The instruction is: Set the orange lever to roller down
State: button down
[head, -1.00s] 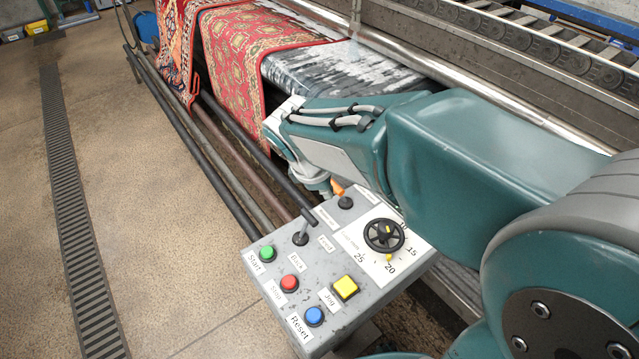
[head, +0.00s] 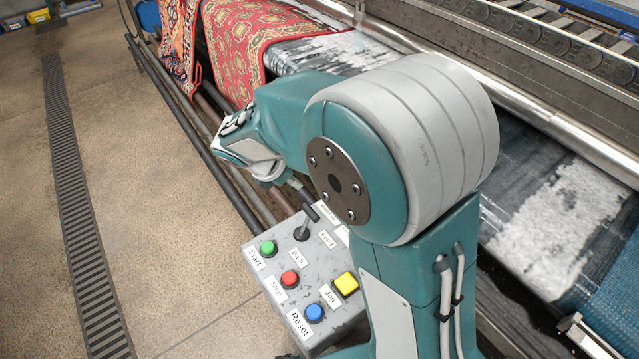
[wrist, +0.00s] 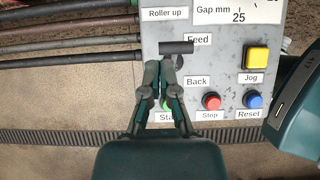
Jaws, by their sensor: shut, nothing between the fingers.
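The orange lever is not visible in either current view; my arm covers its part of the panel in the head view. The grey control panel (head: 275,262) shows a "Roller up" label (wrist: 165,14) at the top of the wrist view. My gripper (wrist: 168,62) is shut and empty, its fingertips just below the black T-handle of the Feed/Back lever (wrist: 176,47) in the picture. I cannot tell whether they touch it. In the head view the dark gripper end (head: 299,188) shows beyond that lever's handle (head: 310,212).
The panel carries a green Start button (head: 268,248), a red Stop button (head: 290,279), a blue Reset button (head: 314,313) and a yellow Jog button (head: 346,284). Long pipes (head: 190,125) run beside the panel. Open floor (head: 150,230) lies to the left.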

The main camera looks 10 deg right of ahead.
jog(key=x, duration=1)
jog(key=shift+f, duration=0.1)
jog(key=shift+w+d+r, duration=0.25)
jog(key=shift+d+r, duration=0.05)
jog(key=shift+d, duration=0.3)
jog(key=shift+w+d+r, duration=0.2)
jog(key=shift+d+r, duration=0.1)
jog(key=shift+d, duration=0.25)
jog(key=shift+w+d+r, duration=0.15)
jog(key=shift+w+d, duration=0.1)
jog(key=shift+d, duration=0.25)
jog(key=shift+r, duration=0.1)
jog(key=shift+w+d+r+y, duration=0.1)
jog(key=shift+d+y, duration=0.15)
jog(key=shift+y, duration=0.05)
